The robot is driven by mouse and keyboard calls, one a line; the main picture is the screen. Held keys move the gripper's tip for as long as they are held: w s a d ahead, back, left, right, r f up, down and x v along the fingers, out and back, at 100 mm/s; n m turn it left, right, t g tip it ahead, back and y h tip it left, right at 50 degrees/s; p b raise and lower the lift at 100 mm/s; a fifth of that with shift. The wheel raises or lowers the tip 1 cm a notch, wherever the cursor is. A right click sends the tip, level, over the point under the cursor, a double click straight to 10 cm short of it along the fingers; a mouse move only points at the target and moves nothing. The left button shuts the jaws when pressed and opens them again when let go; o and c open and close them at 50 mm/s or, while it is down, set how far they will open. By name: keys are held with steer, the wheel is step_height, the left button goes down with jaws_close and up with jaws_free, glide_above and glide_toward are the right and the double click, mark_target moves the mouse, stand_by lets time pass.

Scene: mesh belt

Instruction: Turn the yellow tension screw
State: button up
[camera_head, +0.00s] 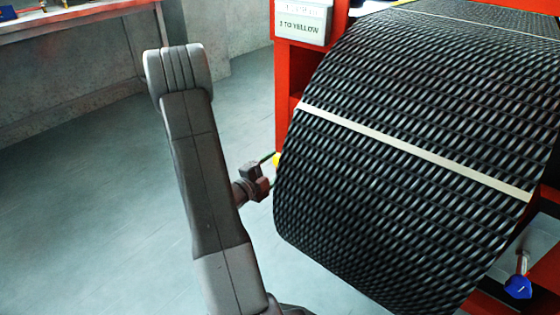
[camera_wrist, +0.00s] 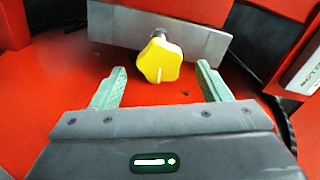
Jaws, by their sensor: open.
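The yellow tension screw (camera_wrist: 158,62) has a lobed knob with a light mark on its lower face. It sits on a shaft at a grey metal bracket on the red frame. In the head view only a bit of yellow (camera_head: 276,160) shows at the belt's left edge, mostly hidden. My gripper (camera_wrist: 162,78) is open, with its two green fingers pointing at the knob. The knob appears between the fingertips and slightly beyond them. I see no contact. In the head view my gripper (camera_head: 268,158) is partly hidden beside the belt's left edge.
A black mesh belt (camera_head: 400,190) with a pale cross strip curves over the red frame (camera_head: 285,75). A blue knob (camera_head: 518,286) is on its right side. Open floor (camera_head: 90,200) lies to the left.

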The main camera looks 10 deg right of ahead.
mark_target(279, 163)
steer(key=p+v, duration=0.1)
steer(key=v, duration=0.8)
steer(key=shift+s+a, duration=0.1)
steer(key=b+x, duration=0.2)
steer(key=x, duration=1)
steer(key=shift+d, duration=0.2)
steer(key=shift+x, duration=0.75)
steer(key=shift+a, duration=0.2)
